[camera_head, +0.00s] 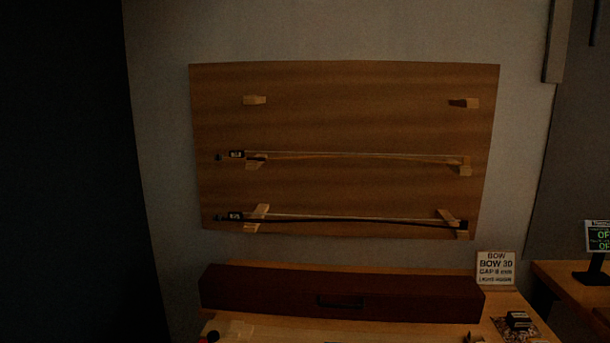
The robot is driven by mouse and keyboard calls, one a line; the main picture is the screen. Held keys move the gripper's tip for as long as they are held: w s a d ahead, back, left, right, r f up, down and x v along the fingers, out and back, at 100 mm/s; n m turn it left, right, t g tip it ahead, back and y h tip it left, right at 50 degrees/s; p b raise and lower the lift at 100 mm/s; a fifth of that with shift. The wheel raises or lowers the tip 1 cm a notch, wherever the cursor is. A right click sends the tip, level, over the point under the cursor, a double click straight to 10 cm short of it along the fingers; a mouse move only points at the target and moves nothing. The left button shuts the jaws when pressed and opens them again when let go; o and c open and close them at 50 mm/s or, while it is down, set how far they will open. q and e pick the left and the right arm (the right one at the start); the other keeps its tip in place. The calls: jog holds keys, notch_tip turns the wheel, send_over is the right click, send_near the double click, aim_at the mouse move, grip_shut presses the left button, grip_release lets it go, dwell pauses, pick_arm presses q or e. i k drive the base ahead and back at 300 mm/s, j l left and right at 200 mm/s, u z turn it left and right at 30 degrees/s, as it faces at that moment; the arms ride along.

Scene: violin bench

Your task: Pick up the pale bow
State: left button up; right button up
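The pale bow (350,155) rests level on the middle pair of wooden pegs on a wooden wall board (345,190). Its dark frog end is at the left, and its tip is at the right, over the right peg (464,171). A dark bow (350,220) lies on the lower pair of pegs beneath it. Neither of my grippers shows in the head view.
The upper pegs (255,100) are empty. A long dark case (400,302) lies on the wooden bench below the board. A white printed sign (495,268) stands behind its right end. A small display (597,237) stands at the far right.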

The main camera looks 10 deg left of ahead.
aim_at(234, 155)
jog(key=i+l, duration=0.15)
jog(key=i, duration=0.35)
jog(key=i+l+z, duration=0.1)
jog(key=i, duration=0.4)
jog(key=l, duration=0.1)
